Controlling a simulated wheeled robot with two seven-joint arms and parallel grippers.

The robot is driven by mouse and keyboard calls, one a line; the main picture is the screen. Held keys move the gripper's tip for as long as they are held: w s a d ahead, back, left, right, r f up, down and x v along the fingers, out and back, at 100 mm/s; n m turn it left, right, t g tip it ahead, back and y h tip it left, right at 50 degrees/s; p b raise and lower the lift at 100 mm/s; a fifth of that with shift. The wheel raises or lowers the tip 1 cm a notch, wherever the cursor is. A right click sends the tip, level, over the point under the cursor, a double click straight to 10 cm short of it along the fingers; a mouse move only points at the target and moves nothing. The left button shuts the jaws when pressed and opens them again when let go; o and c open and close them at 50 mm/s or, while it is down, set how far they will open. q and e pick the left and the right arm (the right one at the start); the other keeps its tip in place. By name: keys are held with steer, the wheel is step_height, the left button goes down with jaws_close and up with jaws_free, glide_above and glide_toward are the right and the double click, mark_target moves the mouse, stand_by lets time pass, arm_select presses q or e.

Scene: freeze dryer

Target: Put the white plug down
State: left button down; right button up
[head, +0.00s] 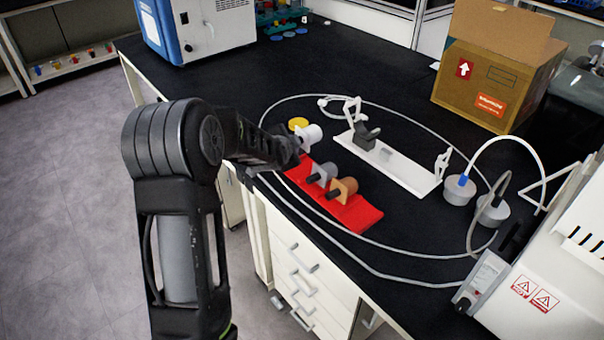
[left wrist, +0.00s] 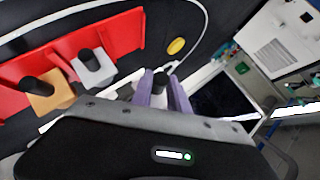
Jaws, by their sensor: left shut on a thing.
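The white plug (head: 311,134) is at the far end of the red mat (head: 356,214) in the head view, beyond the grey plug (head: 323,172) and the orange plug (head: 344,187). My left gripper (head: 296,147) is shut on the white plug. In the left wrist view its purple fingers (left wrist: 162,92) close on either side of the plug's dark knob (left wrist: 161,82). The fingers and wrist hide much of the plug, and I cannot tell whether it touches the mat. The right gripper is not in view.
A yellow disc (head: 298,122) lies just behind the white plug. A white rack (head: 405,172) with a black holder stands right of the mat. A grey hose loops around them. A cardboard box (head: 495,75) is at the back right. The bench behind is mostly clear.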

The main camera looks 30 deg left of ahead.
arm_select(q)
steer(key=shift+s+a+n, duration=0.2)
steer(key=shift+a+n, duration=0.1)
steer(key=shift+a, duration=0.7)
steer(key=shift+f, duration=3.1)
steer(key=shift+f+p, duration=0.4)
steer(key=shift+f, duration=1.45)
